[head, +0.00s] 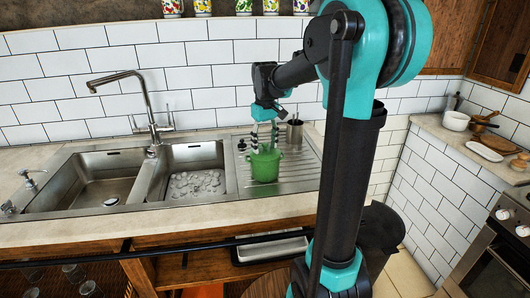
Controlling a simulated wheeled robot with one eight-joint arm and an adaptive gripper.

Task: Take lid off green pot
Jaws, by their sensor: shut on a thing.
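The green pot (265,168) stands upright on the ribbed steel drainboard to the right of the sink basins. My gripper (265,148) points down right over the top of the pot, with one finger on each side of its middle. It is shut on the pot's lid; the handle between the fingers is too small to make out. The lid looks level with the pot's top, and I cannot tell whether there is a gap between them.
A metal cup (294,133) stands close behind the pot to the right. The sink basin (196,184) holds grey stone-like things, and a tall faucet (150,110) rises behind. Bowls and a board (484,151) sit on the right counter.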

